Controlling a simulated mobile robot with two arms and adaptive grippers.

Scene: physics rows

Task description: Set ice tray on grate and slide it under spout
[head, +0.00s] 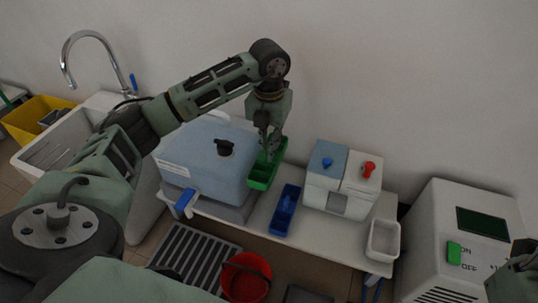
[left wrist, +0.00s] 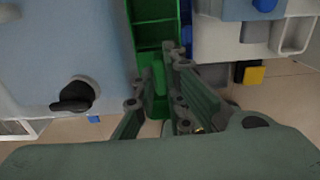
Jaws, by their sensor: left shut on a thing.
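A long green tray (head: 263,172) with compartments is at the right side of the blue-lidded box. My left gripper (head: 269,150) points down and is shut on the green tray near its upper part. In the left wrist view the green tray (left wrist: 154,36) runs up between the fingers (left wrist: 166,75), with cross walls showing. I cannot tell whether the tray rests on the table or hangs above it. A white dispenser (head: 325,182) has a blue knob, a red knob and a grey recess low on its front. No spout is clear there.
A blue tray (head: 285,210) lies between the green tray and the dispenser. A white bin (head: 383,240) stands at the table's right end. A dark slatted grate (head: 192,247) and a red bucket (head: 246,278) are below the front edge. A sink with a faucet (head: 68,60) is left.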

